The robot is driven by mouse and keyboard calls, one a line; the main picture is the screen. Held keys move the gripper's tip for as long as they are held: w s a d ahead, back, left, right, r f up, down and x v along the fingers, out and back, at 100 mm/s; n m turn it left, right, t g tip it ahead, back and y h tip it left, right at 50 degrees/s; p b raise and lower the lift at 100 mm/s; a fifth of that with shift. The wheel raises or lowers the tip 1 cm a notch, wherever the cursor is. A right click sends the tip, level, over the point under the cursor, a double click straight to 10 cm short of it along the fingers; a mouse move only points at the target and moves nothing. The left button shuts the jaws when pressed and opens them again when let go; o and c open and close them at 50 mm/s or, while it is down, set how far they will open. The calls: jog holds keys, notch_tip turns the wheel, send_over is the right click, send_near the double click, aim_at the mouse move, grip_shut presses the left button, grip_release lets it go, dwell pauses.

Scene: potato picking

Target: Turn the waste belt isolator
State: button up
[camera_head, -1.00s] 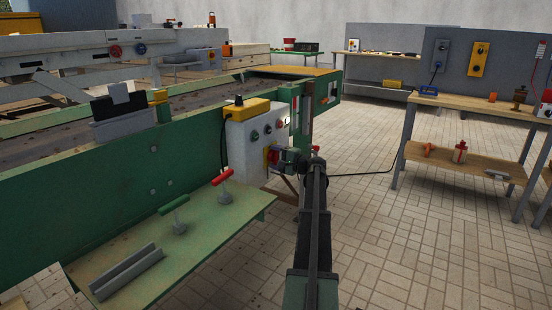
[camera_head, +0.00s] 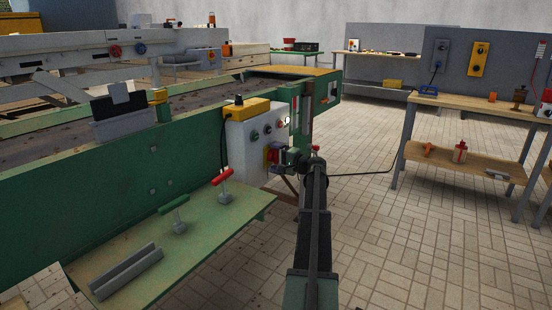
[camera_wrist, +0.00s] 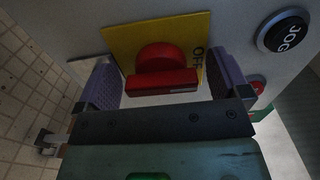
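A red rotary isolator (camera_wrist: 162,72) on a yellow plate marked OFF is on the white control box (camera_head: 238,150), beside the green conveyor. No label shows which belt it serves. Its red bar handle lies nearly level across the wrist view. My gripper (camera_wrist: 162,82) is open, with one purple-padded finger on each side of the red handle. Gaps show between handle and pads. In the head view, my gripper (camera_head: 275,163) is at the box's lower right and partly covers the isolator.
A black JOG button (camera_wrist: 285,33) is close to the right finger. A green shelf (camera_head: 190,243) with red and green T-handles juts out below the box. A yellow unit (camera_head: 245,109) tops the box. The tiled floor to the right is open up to a wooden workbench (camera_head: 480,107).

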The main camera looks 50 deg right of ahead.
jog(key=s, duration=1)
jog(key=shift+s+d, duration=0.4)
jog(key=shift+d, duration=0.05)
